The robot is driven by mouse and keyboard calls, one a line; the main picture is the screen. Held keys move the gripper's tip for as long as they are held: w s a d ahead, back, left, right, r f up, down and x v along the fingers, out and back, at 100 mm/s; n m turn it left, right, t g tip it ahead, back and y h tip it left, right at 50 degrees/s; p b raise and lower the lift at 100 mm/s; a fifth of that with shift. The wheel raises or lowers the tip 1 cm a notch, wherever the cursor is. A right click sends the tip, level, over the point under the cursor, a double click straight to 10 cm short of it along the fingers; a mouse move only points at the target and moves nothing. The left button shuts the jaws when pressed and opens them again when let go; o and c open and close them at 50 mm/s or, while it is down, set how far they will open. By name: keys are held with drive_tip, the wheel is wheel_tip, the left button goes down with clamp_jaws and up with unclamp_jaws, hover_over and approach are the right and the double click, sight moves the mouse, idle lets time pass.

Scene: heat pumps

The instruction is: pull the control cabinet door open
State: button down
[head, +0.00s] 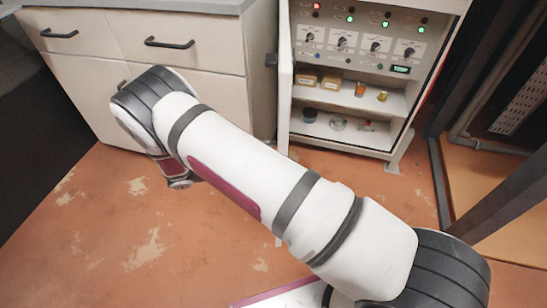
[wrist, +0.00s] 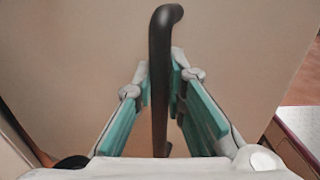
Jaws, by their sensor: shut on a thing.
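The control cabinet (head: 345,122) stands open at the upper middle of the head view. Its door (head: 284,85) is swung out toward me and shows nearly edge-on at the left side of the opening. In the wrist view the door's pale outer face (wrist: 85,45) fills the background. The dark upright bar handle (wrist: 165,25) stands out from it. My gripper (wrist: 162,75) has its teal-sided fingers on both sides of the handle and is shut on it. In the head view my arm hides the gripper, the handle and part of the door.
Inside the cabinet are a panel of lamps and knobs (head: 360,42) and shelves with small parts. A drawer unit (head: 205,92) stands left of it. A dark metal frame (head: 440,170) is at the right. The worn orange floor (head: 100,225) is clear at the front left.

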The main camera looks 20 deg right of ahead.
drive_tip(key=shift+a, duration=0.6)
drive_tip(key=c, duration=1.6)
unclamp_jaws()
drive_tip(key=shift+c, duration=0.2)
drive_tip(key=shift+w, duration=0.1)
drive_tip(key=a, duration=1.2)
drive_tip(key=shift+w, duration=0.1)
